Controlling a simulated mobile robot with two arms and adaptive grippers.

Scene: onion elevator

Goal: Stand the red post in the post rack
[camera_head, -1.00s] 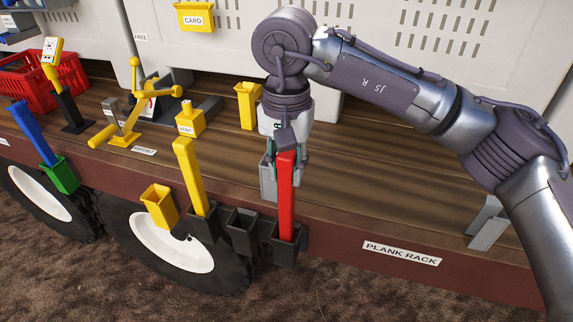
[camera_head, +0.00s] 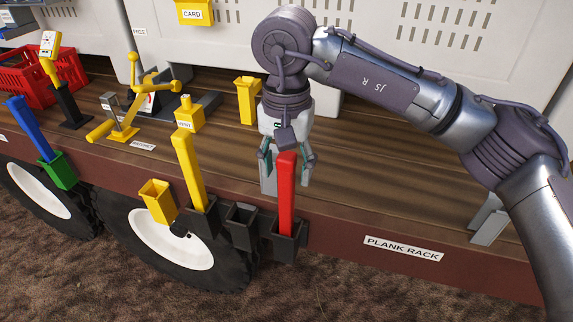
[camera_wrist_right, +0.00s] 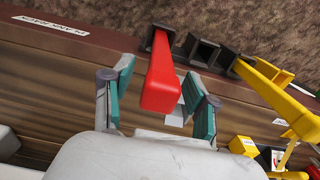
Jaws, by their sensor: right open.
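The red post (camera_head: 286,195) stands upright in the right-hand dark socket of the post rack (camera_head: 289,243) on the side of the wooden deck. In the right wrist view the red post (camera_wrist_right: 160,82) runs from its socket up between the fingers. My right gripper (camera_head: 287,168) is around the post's upper end with its fingers spread. In the right wrist view the right gripper (camera_wrist_right: 160,100) shows gaps on both sides of the post. The rack's middle socket (camera_head: 241,228) is empty. A yellow post (camera_head: 188,170) stands in the left socket. My left gripper is not in view.
An empty yellow holder (camera_head: 159,202) hangs left of the rack. A blue post (camera_head: 31,130) stands in a green holder (camera_head: 59,171). A yellow lever mechanism (camera_head: 128,110), a yellow box (camera_head: 189,116) and a red crate (camera_head: 62,75) are on the deck. The deck right of my gripper is mostly clear.

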